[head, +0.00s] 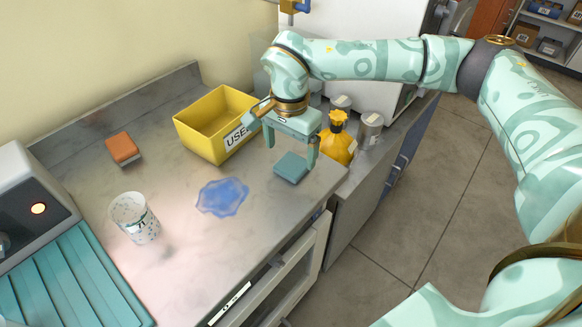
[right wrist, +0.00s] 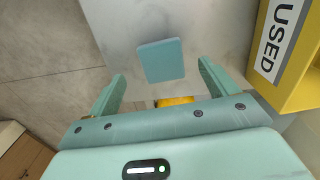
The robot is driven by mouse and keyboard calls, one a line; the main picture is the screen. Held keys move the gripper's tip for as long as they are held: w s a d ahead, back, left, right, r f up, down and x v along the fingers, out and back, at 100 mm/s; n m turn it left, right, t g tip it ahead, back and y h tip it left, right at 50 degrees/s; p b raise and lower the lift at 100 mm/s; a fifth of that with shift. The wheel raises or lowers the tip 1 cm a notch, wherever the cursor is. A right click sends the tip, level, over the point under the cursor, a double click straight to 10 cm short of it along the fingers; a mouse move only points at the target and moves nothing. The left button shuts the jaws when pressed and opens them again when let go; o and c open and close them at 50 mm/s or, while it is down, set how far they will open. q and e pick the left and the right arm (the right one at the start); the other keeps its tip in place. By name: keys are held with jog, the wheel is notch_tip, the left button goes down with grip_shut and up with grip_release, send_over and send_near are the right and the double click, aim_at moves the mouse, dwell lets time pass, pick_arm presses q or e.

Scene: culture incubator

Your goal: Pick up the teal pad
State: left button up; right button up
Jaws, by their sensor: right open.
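The teal pad (head: 291,168) lies flat on the grey counter near its right edge. My right gripper (head: 291,157) is open just above it, with one finger towards each side of the pad in the head view. In the right wrist view the teal pad (right wrist: 162,60) appears between and slightly beyond the open fingers of the right gripper (right wrist: 161,76), with nothing held. The fingers appear apart from the pad. My left gripper is not in view.
A yellow bin (head: 197,143) labelled "USED" stands left of the gripper. A yellow bottle (head: 337,143) and grey canisters (head: 370,130) stand close behind. A blue spill (head: 222,197), a patterned cup (head: 135,217) and an orange sponge (head: 123,148) are further left.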

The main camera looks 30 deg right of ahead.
aim_at(291, 166)
jog(key=f, duration=0.1)
jog(key=f+b, duration=0.1)
jog(key=f, duration=0.1)
jog(key=f+b, duration=0.1)
jog(key=f, duration=0.1)
jog(key=shift+w+d+f, duration=0.1)
jog(key=shift+w+d, duration=0.05)
jog(key=shift+w, duration=0.1)
jog(key=c, duration=1)
jog(key=shift+c, duration=0.2)
